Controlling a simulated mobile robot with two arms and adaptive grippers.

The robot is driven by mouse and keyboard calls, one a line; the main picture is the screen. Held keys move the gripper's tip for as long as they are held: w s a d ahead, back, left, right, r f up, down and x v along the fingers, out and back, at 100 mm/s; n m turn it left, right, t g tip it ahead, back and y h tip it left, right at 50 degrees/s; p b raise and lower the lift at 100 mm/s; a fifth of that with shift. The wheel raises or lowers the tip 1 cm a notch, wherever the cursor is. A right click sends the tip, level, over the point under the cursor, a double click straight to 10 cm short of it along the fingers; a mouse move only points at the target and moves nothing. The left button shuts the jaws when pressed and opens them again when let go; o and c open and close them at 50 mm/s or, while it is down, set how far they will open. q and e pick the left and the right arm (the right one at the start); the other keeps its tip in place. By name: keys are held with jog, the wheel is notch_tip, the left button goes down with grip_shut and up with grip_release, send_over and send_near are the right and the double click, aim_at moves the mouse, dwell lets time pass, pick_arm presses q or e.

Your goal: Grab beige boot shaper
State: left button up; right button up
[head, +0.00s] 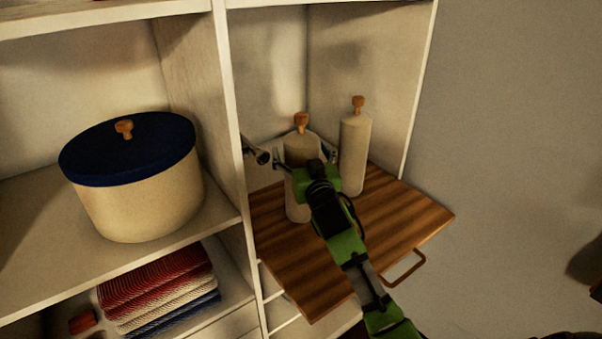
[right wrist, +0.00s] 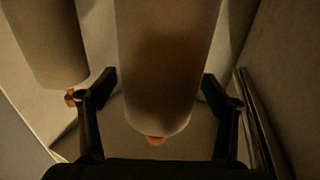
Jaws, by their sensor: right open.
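Two beige boot shapers with orange-brown knobs stand upright on a striped wooden board (head: 405,217) in the right shelf compartment. My right gripper (head: 306,160) is open at the left boot shaper (head: 299,205), with its arm partly covering it. In the right wrist view, this same shaper (right wrist: 165,60) lies between the spread fingers of the right gripper (right wrist: 158,82); I cannot tell whether they touch it. The other boot shaper (head: 354,150) stands just to the right; it also shows at the left of the wrist view (right wrist: 45,40). My left gripper is out of view.
A cream pot with a blue lid (head: 128,148) is on the left shelf, above folded striped cloths (head: 155,283). The board has a front handle (head: 405,269).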

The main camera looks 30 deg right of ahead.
jog(key=shift+w, duration=0.2)
jog(key=shift+s, duration=0.1)
jog(key=c, duration=1.6)
jog(key=shift+c, duration=0.4)
jog(key=shift+r, duration=0.15)
